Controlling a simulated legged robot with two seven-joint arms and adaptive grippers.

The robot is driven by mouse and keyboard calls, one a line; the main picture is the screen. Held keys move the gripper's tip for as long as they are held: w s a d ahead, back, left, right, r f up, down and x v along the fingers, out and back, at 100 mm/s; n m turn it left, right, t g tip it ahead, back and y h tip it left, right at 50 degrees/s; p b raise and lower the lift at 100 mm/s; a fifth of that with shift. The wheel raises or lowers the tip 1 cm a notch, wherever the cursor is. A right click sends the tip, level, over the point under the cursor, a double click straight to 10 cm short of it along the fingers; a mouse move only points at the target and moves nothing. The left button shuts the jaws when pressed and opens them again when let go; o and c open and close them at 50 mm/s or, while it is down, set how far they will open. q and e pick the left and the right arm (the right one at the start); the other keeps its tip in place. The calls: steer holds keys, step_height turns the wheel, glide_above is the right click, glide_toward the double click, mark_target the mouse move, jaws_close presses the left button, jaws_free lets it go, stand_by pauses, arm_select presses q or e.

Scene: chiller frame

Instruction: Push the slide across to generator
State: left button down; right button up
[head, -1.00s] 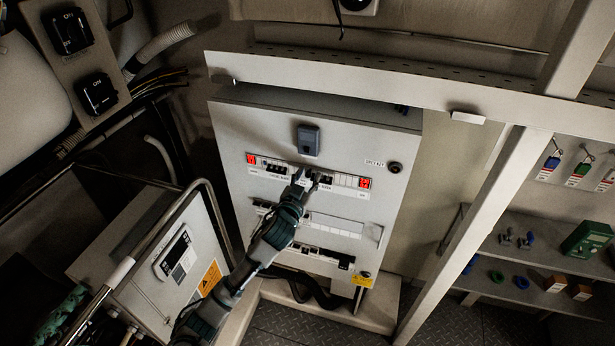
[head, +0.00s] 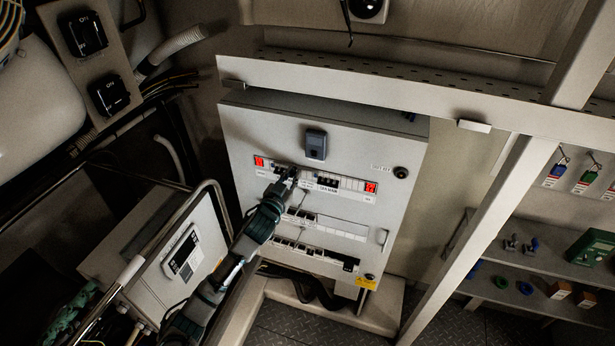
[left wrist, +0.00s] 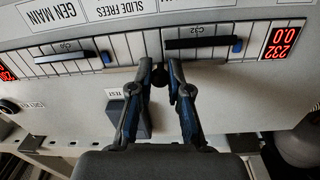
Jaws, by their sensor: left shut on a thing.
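The slide shows as a small dark knob (left wrist: 160,77) on the breaker row in the left wrist view, where the panel is upside down. My left gripper (left wrist: 161,70) is shut on this knob, one finger on each side. In the head view my left gripper (head: 292,174) reaches the top breaker row and hides the slide there. The GEN MAIN label (left wrist: 55,17) is left of the gripper in the left wrist view. A black breaker bar with a blue end (left wrist: 237,46) lies to the right, another (left wrist: 105,57) to the left. My right gripper is not in view.
The grey cabinet (head: 350,125) has red displays at the left (head: 260,162) and right (head: 371,188) of the row. A grey box (head: 316,143) protrudes above the row. A metal rail (head: 350,85) crosses above; a slanted post (head: 480,240) stands right.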

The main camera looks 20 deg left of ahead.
arm_select(q)
steer(key=shift+a+r, duration=0.1)
steer(key=shift+a, duration=0.35)
steer(key=shift+d, duration=0.1)
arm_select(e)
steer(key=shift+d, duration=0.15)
arm_select(q)
steer(key=c, duration=1.1)
jaws_free()
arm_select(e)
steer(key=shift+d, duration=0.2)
arm_select(q)
steer(key=s+a, duration=0.1)
steer(key=s, duration=1)
steer(key=shift+s+a, duration=0.2)
steer(key=shift+s, duration=0.15)
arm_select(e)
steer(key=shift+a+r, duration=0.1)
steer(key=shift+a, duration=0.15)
